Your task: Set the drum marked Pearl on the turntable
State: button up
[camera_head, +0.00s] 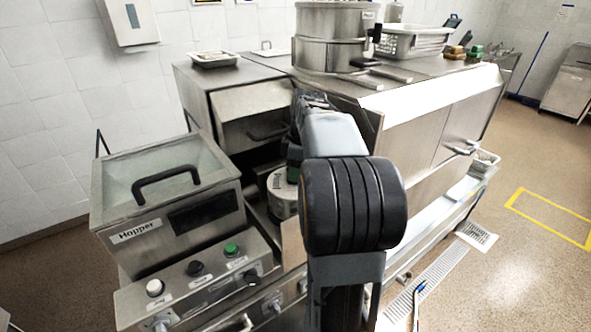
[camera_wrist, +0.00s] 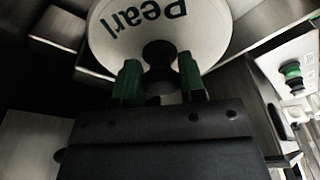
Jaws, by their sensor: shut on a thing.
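The drum marked Pearl (camera_wrist: 195,40) fills the upper middle of the wrist view; its pale round top bears the word upside down. A dark knob (camera_wrist: 158,53) stands on it. The green fingers of my gripper (camera_wrist: 160,82) are shut on this knob, one on each side. In the head view a pale-topped steel drum (camera_head: 283,197) shows partly behind my arm, inside the bay right of the Hopper. My gripper (camera_head: 292,172) is mostly hidden there by my arm. I cannot tell whether the drum rests on anything. I cannot make out the turntable.
The Hopper box (camera_head: 165,190) and its button panel (camera_head: 200,282) stand close on the left. Steel cabinets (camera_head: 430,120) flank the bay on the right. Large steel pots (camera_head: 330,45) and a white perforated basket (camera_head: 415,40) sit on top. The floor at right is open.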

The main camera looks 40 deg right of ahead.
jog(key=o, duration=1.7)
jog(key=shift+r, duration=0.1)
jog(key=shift+r+p, duration=3.05)
jog(key=shift+r, duration=0.4)
jog(key=shift+a, duration=0.1)
